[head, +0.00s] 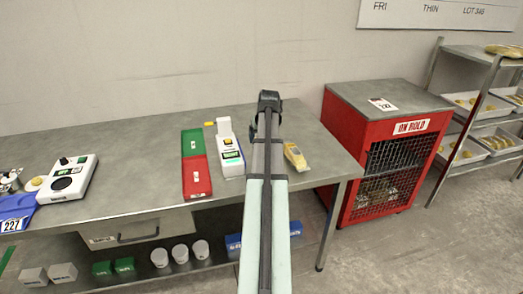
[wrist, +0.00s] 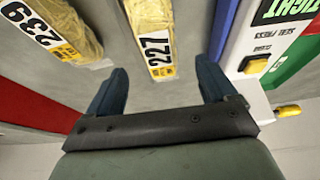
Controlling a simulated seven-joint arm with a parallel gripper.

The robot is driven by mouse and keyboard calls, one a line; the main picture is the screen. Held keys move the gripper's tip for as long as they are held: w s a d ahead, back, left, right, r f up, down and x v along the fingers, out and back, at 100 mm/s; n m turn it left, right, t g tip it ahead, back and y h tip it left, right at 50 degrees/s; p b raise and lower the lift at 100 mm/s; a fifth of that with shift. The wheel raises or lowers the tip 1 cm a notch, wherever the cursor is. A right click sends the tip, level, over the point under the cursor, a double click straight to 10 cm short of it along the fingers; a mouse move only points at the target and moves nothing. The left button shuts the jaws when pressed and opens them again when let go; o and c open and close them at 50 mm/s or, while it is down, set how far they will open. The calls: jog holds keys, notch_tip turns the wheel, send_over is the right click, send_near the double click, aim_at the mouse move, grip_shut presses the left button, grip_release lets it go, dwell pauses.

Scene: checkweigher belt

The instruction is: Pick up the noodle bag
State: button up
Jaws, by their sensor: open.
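Two yellow bags with white number labels lie on the grey steel table in the wrist view. The bag labelled 227 (wrist: 151,12) is at top centre, ahead of the gap between my fingers. The bag labelled 239 (wrist: 84,42) lies to its left. One yellow bag (head: 294,157) shows in the head view, just right of my arm; my arm seems to hide the other. Both wrist-view bags are cut off by the top edge. My gripper (wrist: 160,84) is open and empty, apart from both bags; it also shows in the head view (head: 269,98).
The white seal press (head: 230,152) stands just left of my arm, beside a green and red tray (head: 195,165). A blue edge (wrist: 223,30) lies between bag 227 and the press. A red ON HOLD cage (head: 385,150) stands right of the table. The table's left middle is clear.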

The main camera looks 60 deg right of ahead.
jog(key=shift+x, duration=2)
jog(key=shift+s, duration=0.1)
